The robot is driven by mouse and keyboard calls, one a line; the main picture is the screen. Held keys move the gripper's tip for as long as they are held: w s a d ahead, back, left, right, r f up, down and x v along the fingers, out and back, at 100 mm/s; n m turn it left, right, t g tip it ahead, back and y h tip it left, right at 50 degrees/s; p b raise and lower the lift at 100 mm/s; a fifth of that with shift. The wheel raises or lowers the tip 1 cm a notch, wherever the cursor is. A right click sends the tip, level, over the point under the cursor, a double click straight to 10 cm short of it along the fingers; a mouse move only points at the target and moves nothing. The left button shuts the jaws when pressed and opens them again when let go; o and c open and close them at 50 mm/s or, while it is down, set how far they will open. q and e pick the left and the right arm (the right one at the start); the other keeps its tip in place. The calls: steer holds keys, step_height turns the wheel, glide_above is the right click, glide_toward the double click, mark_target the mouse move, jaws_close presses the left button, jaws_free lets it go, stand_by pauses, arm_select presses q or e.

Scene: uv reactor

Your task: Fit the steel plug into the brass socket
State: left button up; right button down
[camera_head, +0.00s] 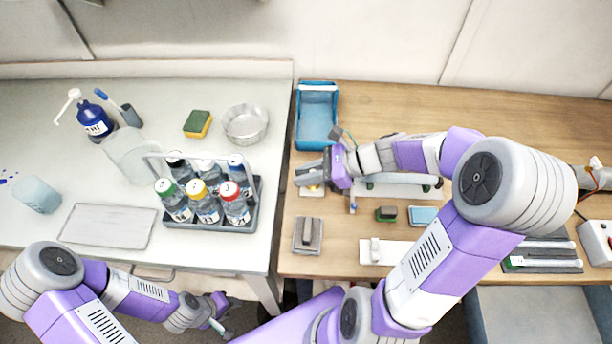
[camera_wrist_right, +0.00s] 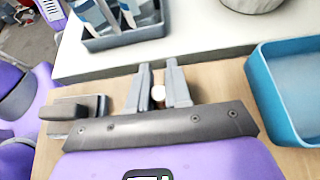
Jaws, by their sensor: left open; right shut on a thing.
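My right gripper (camera_head: 308,174) is over the left part of the wooden table, its fingers pointing left. In the right wrist view its fingers (camera_wrist_right: 160,88) are close together around a small pale round piece (camera_wrist_right: 158,92), which may be the steel plug; most of it is hidden. In the head view a small yellowish bit (camera_head: 314,188) shows just below the fingers, over a pale plate (camera_head: 311,193). It may be the brass socket, but I cannot tell whether it touches the held piece. My left gripper (camera_head: 217,312) is open and empty, low in front of the white table.
A blue bin (camera_head: 317,86) stands behind the right gripper. A grey block on a small tray (camera_head: 298,246) lies in front of it. A bottle carrier (camera_head: 259,205) stands on the white table (camera_head: 60,240) to the left. Several fixtures lie under and beside my right arm.

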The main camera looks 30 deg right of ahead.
steer(key=shift+f, duration=0.15)
steer(key=c, duration=1.1)
jaws_free()
steer(key=shift+o, duration=0.2)
steer(key=shift+s+d+r, duration=0.1)
steer(key=shift+d+r, duration=0.1)
steer(key=shift+r, duration=0.2)
steer(key=p+v, duration=0.3)
steer(key=v, duration=0.8)
steer(key=shift+s+d+p, duration=0.2)
steer(key=shift+s+p, duration=0.05)
steer(key=shift+p, duration=0.05)
